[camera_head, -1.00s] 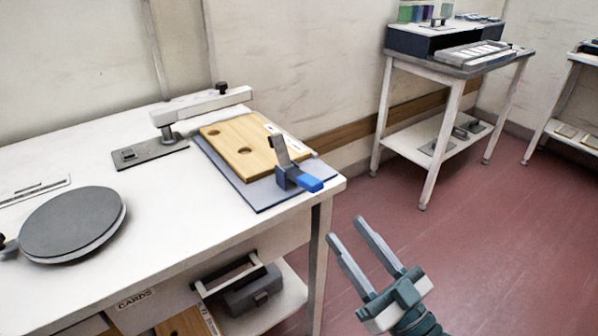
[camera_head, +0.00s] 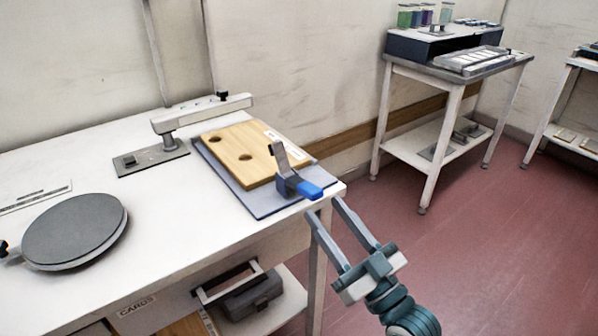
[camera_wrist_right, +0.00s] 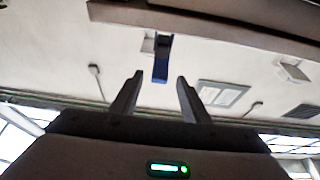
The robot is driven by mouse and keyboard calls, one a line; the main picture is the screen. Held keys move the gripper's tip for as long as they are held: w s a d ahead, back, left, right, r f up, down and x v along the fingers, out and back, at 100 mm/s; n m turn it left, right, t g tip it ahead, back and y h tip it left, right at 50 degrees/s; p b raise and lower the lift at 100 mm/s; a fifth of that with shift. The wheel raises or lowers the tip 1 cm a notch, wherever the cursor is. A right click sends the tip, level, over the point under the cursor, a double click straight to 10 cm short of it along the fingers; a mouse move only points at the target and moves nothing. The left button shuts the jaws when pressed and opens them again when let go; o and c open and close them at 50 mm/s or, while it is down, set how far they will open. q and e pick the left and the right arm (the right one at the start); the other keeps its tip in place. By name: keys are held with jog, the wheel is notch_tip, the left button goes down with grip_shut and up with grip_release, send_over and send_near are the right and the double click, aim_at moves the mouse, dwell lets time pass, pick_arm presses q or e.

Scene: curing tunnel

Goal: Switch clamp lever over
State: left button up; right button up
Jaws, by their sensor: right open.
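The clamp lever (camera_head: 310,190) has a blue grip and lies low, pointing out over the table's right front corner. In the right wrist view the blue grip (camera_wrist_right: 160,70) shows ahead, between and beyond the open fingers (camera_wrist_right: 158,78). My left gripper is not in view.
The board lies on a grey plate (camera_head: 262,207) on the white table (camera_head: 160,222). A round grey disc (camera_head: 75,229) and a post with a horizontal arm (camera_head: 205,112) stand further left. A toolbox (camera_head: 252,298) sits below.

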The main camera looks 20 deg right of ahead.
aim_at(306, 185)
jog(key=p+x, duration=0.1)
jog(key=x, duration=0.8)
jog(key=shift+r, duration=0.15)
jog(key=shift+x, duration=0.75)
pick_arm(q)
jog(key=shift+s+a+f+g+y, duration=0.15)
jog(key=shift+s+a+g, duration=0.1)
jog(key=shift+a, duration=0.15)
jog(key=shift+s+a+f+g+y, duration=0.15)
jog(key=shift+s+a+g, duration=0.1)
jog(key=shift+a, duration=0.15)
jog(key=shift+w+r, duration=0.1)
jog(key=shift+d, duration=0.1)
pick_arm(e)
grip_shut()
